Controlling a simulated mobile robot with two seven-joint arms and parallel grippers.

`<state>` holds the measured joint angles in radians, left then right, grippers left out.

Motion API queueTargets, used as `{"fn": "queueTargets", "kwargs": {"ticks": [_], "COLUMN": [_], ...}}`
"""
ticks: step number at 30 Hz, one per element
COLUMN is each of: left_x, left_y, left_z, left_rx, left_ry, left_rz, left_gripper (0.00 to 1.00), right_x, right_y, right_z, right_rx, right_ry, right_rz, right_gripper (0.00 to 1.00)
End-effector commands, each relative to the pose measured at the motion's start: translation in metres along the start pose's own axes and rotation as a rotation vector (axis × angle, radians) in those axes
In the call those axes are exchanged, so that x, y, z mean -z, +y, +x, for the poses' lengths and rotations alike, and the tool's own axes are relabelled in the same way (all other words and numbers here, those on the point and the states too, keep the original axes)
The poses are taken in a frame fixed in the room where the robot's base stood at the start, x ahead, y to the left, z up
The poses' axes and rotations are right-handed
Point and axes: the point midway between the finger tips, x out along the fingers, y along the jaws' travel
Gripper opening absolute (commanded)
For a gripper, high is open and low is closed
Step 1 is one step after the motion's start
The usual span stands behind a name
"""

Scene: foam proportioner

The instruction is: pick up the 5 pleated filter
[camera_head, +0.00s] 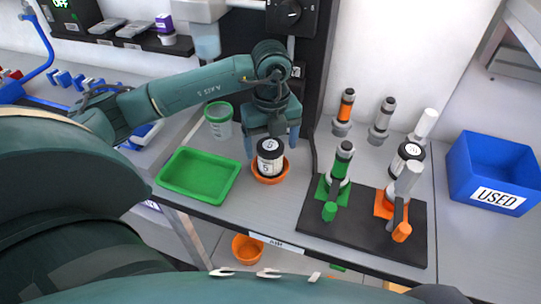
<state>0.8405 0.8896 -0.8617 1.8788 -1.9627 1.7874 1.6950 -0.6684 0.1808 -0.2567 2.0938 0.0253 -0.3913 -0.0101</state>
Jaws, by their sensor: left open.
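The pleated filter (270,167) marked 5 is a white cylinder with a black top band and a numbered white cap. It stands upright in a shallow orange dish (271,180) near the table's front edge. My left gripper (271,142) reaches down from above and behind the filter. Its fingers are open, one on each side of the filter's top. I cannot tell whether either finger touches it. My right gripper is not in view.
A green tray (165,180) lies left of the dish, with a green-lidded jar (219,121) behind it. To the right, a black board (330,232) holds green and orange fittings. Another black-and-white cylinder (407,157) stands behind it. A blue USED bin (490,175) is at far right.

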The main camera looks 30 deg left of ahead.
Motion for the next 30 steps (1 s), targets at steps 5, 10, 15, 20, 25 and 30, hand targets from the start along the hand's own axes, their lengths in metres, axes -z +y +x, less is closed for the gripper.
{"fn": "queueTargets", "kwargs": {"ticks": [5, 10, 15, 20, 25, 30], "left_x": [0.0, 0.001, 0.001, 0.001, 0.001, 0.001], "left_y": [0.003, 0.003, 0.002, 0.002, 0.002, 0.002], "left_z": [0.025, 0.034, 0.033, 0.033, 0.033, 0.033], "left_rx": [-0.002, 0.0, 0.0, 0.0, 0.0, 0.0], "left_ry": [0.001, 0.001, 0.001, 0.001, 0.001, 0.0], "left_rz": [-0.002, 0.0, 0.0, 0.0, 0.0, 0.0], "left_gripper": [0.8, 0.8, 0.8, 0.66, 0.53, 0.39], "right_x": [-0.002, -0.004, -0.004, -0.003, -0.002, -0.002], "right_y": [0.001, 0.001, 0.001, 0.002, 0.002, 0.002], "right_z": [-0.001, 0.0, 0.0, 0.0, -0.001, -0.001], "right_rx": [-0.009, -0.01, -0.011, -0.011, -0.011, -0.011], "right_ry": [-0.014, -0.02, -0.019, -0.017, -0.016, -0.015], "right_rz": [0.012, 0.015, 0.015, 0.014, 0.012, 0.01], "right_gripper": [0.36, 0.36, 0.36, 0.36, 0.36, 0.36]}}
